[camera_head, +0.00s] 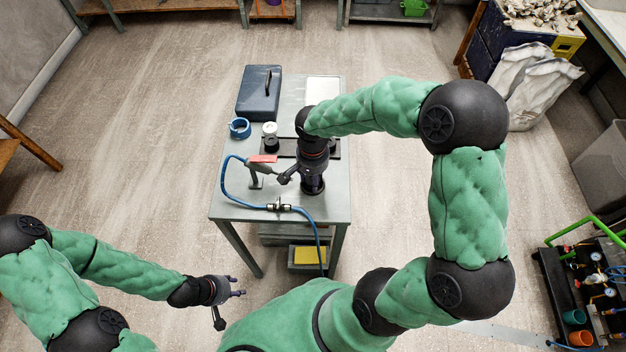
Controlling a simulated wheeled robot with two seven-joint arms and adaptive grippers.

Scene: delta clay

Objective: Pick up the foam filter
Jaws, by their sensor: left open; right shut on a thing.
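My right gripper (312,174) is over the front right part of the grey metal table (325,204). It points down and is shut on a dark, round piece (313,187), which looks like the foam filter. The gripper hides much of this piece, and I cannot tell whether it touches the tabletop. My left gripper (238,288) is open and empty, low in front of the table's front left leg and clear of the table.
A dark case (259,92) and a blue ring (239,128) lie on the table's left side. A white-topped cylinder (270,130) stands by a black strip. A blue hose (224,180) loops near a red-topped stand (262,159). A cart (552,290) stands at right.

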